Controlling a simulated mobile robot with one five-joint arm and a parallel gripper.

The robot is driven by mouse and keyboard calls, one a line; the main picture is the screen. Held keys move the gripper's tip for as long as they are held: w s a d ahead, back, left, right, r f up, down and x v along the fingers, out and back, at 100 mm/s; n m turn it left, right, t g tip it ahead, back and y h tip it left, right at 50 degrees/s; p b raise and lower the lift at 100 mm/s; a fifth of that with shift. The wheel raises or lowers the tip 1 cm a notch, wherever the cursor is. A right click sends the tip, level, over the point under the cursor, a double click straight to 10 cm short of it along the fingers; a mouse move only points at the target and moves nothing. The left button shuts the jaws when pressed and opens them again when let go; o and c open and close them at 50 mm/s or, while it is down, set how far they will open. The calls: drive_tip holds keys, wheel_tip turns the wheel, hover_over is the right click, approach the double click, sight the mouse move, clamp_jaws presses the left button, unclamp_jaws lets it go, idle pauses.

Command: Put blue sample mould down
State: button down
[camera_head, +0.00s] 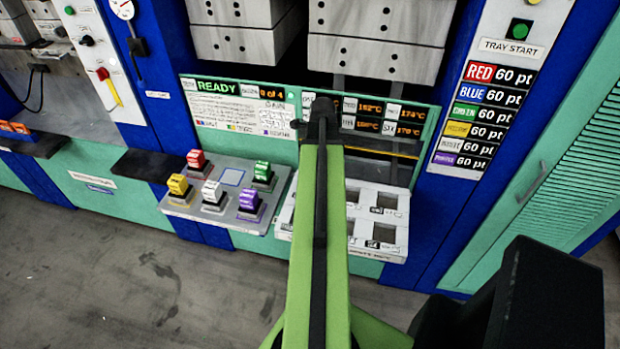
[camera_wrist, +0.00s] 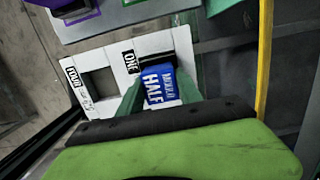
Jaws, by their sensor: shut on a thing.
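The blue sample mould (camera_wrist: 160,86), lettered "HALF", shows in the wrist view between the green fingers of my gripper (camera_wrist: 158,92), which is shut on it. It is beside the "ONE" label of the white slotted tray (camera_wrist: 116,58); I cannot tell whether it touches the tray or sits in a slot. An empty square slot (camera_wrist: 98,83) by the "FOUR" label is to its left. In the head view the white tray (camera_head: 392,252) shows several dark square slots right of my arm. My arm hides the gripper and the blue mould there.
A grey stand (camera_head: 183,213) left of the tray holds red (camera_head: 196,160), yellow (camera_head: 178,186), white (camera_head: 213,194), green (camera_head: 263,172) and purple (camera_head: 249,201) moulds. Its blue-outlined square (camera_head: 232,177) is empty. Press blocks (camera_head: 375,55) hang above the tray. The grey floor in front is clear.

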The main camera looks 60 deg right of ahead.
wheel_tip(320, 180, down, 2)
drive_tip(key=shift+f+b, duration=0.1)
drive_tip(key=shift+b, duration=0.4)
drive_tip(key=shift+w+a+r, duration=0.1)
drive_tip(key=shift+r, duration=0.1)
drive_tip(key=shift+f, duration=0.25)
drive_tip(key=c, duration=0.8)
unclamp_jaws()
drive_tip(key=shift+r, duration=0.15)
drive_tip(key=r+p, duration=0.4)
drive_tip(key=s+r+p, duration=0.1)
drive_tip(key=r+p, duration=0.7)
drive_tip(key=shift+s+d+r, duration=0.15)
drive_tip(key=shift+s+d, duration=0.1)
